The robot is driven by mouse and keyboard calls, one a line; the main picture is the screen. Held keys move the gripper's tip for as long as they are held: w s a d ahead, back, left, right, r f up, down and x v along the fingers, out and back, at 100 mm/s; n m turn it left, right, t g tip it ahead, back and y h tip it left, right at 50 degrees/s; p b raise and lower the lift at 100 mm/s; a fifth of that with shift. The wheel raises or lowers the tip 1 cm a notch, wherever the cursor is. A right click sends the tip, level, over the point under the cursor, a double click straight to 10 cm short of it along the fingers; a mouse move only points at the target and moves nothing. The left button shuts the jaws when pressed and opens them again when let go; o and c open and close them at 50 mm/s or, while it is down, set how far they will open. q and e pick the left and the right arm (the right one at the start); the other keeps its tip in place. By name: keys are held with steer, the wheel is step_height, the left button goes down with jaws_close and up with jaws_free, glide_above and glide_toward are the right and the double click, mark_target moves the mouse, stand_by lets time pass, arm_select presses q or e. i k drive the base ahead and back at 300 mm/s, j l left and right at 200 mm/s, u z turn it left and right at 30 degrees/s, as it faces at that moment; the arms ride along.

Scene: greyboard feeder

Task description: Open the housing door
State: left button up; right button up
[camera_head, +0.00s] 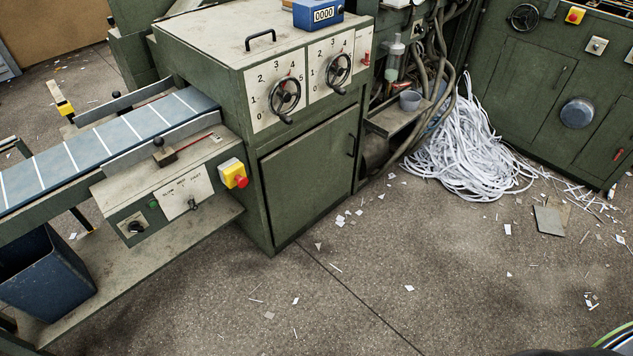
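The housing door (308,172) is a green panel on the front of the green machine housing (262,195). It looks shut, lying close against the housing front. A small dark vertical handle (351,145) sits near its right edge. Two dials with black handwheels, the left handwheel (285,95) and the right handwheel (338,70), are above the door. Neither of my grippers shows in this view.
A blue striped conveyor (95,145) and a control box with a red stop button (241,181) stand left of the door. A dark blue bin (45,275) is at lower left. White paper strips (465,150) heap at right. The floor before the door is mostly clear, with scraps.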

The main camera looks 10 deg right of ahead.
mark_target(306, 176)
steer(key=i+l, duration=0.15)
steer(key=l, duration=0.25)
steer(key=i+l, duration=0.2)
steer(key=l, duration=0.2)
steer(key=i+l, duration=0.15)
steer(key=l, duration=0.25)
steer(key=i+l, duration=0.2)
steer(key=l, duration=0.2)
steer(key=i+l, duration=0.15)
steer(key=l, duration=0.25)
steer(key=i+l, duration=0.2)
steer(key=l, duration=0.2)
